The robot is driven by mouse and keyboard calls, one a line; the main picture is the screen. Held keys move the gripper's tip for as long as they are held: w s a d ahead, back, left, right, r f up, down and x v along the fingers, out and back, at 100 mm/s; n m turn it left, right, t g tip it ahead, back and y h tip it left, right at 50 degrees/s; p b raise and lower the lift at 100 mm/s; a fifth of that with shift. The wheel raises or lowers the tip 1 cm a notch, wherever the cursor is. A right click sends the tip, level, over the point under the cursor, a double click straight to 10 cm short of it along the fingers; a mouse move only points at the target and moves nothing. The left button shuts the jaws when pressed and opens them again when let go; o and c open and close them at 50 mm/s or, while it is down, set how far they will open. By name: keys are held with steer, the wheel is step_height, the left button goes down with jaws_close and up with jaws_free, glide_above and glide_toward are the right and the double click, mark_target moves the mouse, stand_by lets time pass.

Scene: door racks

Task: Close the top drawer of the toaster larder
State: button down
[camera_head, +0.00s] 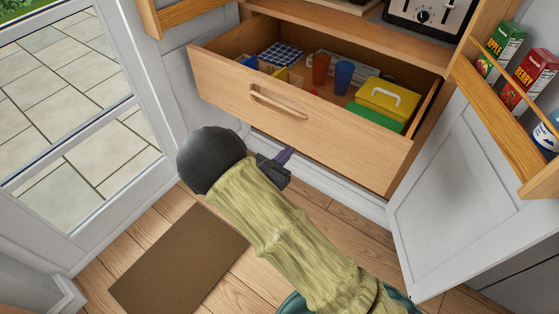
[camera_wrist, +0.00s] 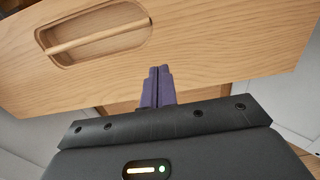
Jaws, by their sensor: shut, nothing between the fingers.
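The top drawer (camera_head: 340,135) of the toaster larder is pulled out, with a light wood front and a recessed bar handle (camera_head: 279,103). Several items sit inside it. My gripper (camera_head: 288,153) is shut and empty, in front of the lower part of the drawer front and below the handle. In the wrist view the purple fingertips (camera_wrist: 158,72) are together, close before the drawer front (camera_wrist: 220,45), to the right of the handle (camera_wrist: 98,34). I cannot tell whether they touch it.
Inside the drawer are a yellow box (camera_head: 388,100), a red cup (camera_head: 320,69) and a blue cup (camera_head: 343,76). A toaster (camera_head: 432,16) stands above. An open larder door with racks (camera_head: 497,110) is at right. A brown mat (camera_head: 180,262) lies on the floor; a glazed door (camera_head: 70,100) is at left.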

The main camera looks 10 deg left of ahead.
mark_target(307, 131)
steer(key=x, duration=0.8)
steer(key=shift+w+d, duration=0.1)
steer(key=shift+w, duration=0.1)
